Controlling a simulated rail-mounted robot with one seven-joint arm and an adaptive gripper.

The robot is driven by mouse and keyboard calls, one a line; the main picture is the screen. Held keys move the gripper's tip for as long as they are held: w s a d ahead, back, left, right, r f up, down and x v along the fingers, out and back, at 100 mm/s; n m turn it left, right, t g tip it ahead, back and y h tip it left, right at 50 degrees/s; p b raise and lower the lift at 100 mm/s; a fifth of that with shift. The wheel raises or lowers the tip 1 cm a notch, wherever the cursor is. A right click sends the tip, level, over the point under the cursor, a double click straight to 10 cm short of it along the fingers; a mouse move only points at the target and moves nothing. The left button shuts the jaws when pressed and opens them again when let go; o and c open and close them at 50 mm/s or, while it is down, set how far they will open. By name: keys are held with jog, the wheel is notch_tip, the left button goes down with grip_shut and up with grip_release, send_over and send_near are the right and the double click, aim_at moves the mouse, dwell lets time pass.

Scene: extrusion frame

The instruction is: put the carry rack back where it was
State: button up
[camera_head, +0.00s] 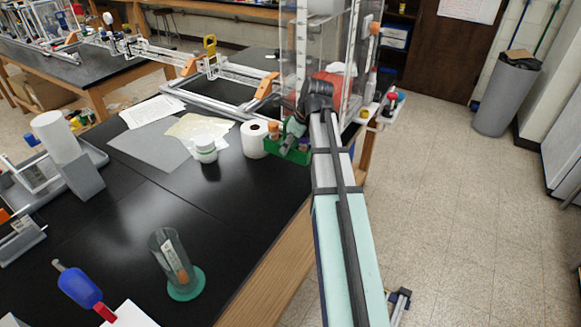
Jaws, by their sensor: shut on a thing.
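The carry rack appears to be the small green rack (291,155) at the right edge of the black bench, just right of a white paper roll. My arm reaches up from the bottom of the view, and my gripper (294,130) is at its far end, directly over the green rack. The gripper is shut on the rack's upper part; the fingers are small and partly hidden by my wrist. I cannot tell whether the rack touches the bench top.
The white roll (254,139) and a white jar (205,149) stand close on the left. A clear-walled enclosure (355,60) rises behind my gripper. A glass cylinder (171,262) stands on the near bench. The bench middle is mostly clear; open floor lies right.

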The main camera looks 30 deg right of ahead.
aim_at(303, 147)
jog(key=shift+f+p, duration=0.95)
jog(key=shift+f, duration=4.4)
jog(key=shift+f, duration=0.15)
jog(key=o, duration=1.4)
jog(key=shift+c, duration=0.2)
jog(key=b+v, duration=0.2)
jog(key=v, duration=1)
jog(key=shift+d, duration=0.1)
